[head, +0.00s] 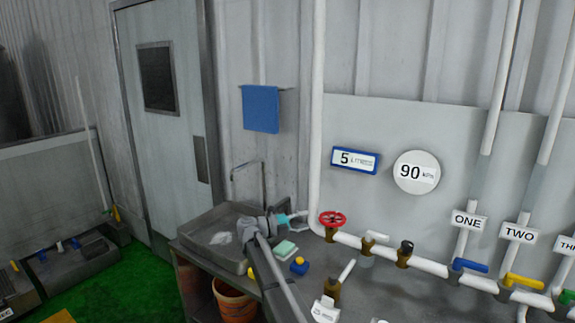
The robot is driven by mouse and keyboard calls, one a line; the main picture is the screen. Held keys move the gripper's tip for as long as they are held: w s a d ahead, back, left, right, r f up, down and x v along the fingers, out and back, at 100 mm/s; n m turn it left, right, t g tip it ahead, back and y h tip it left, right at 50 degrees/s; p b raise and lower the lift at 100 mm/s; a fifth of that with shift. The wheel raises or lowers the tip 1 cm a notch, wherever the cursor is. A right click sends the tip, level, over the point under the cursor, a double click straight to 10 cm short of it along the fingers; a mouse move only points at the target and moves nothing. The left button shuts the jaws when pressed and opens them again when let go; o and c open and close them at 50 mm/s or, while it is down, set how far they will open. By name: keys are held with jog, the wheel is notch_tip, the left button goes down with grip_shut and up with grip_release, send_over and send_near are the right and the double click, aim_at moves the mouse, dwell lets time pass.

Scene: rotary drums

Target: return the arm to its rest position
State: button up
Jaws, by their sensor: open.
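My arm (268,265) reaches up from the bottom edge, over the front of the sink bench. My gripper (299,216) is at its end, open and small in the head view, pointing right toward the white pipe and the red handwheel (332,218). A gap shows between the gripper and the handwheel, though depth is hard to judge. Nothing shows between the fingers.
A metal sink (205,236) lies left of my arm. A green-and-white sponge (285,249) and a blue-and-yellow object (299,265) sit close to it. White pipes with valves (404,253) run right. An orange bucket (233,300) stands below. Green floor (110,285) is open at left.

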jog(key=w+d+r+n+t+y, duration=0.25)
jog(key=w+r+n+t, duration=0.2)
jog(key=n+t, duration=0.6)
jog(key=s+a+f+n+t+y, duration=0.1)
jog(key=s+a+f+n+y, duration=0.15)
jog(key=n+y, duration=0.6)
jog(key=s+a+f+n+t+y, duration=0.2)
jog(key=f+n+y, duration=0.1)
jog(key=n+y, duration=0.6)
jog(key=s+d+f+n+g, duration=0.1)
jog(key=s+d+f+g, duration=0.1)
jog(key=s+f+g, duration=0.2)
jog(key=s+d+f+n+g, duration=0.2)
jog(key=s+f+g, duration=0.2)
jog(key=s+f, duration=0.2)
jog(key=s+d+f+n+g, duration=0.2)
jog(key=s+d+f+g, duration=0.1)
jog(key=s, duration=0.5)
notch_tip(320, 180, down, 2)
jog(key=shift+s+f+g, duration=0.1)
jog(key=shift+s+g, duration=0.05)
jog(key=shift+g, duration=0.3)
jog(key=s+d+f+g+h, duration=0.25)
jog(key=s+d+g, duration=0.35)
jog(key=s, duration=0.6)
jog(key=s+f+b, duration=0.3)
jog(key=f+b, duration=0.3)
jog(key=f, duration=0.1)
jog(key=shift+s+d, duration=0.2)
jog(key=shift+d, duration=0.25)
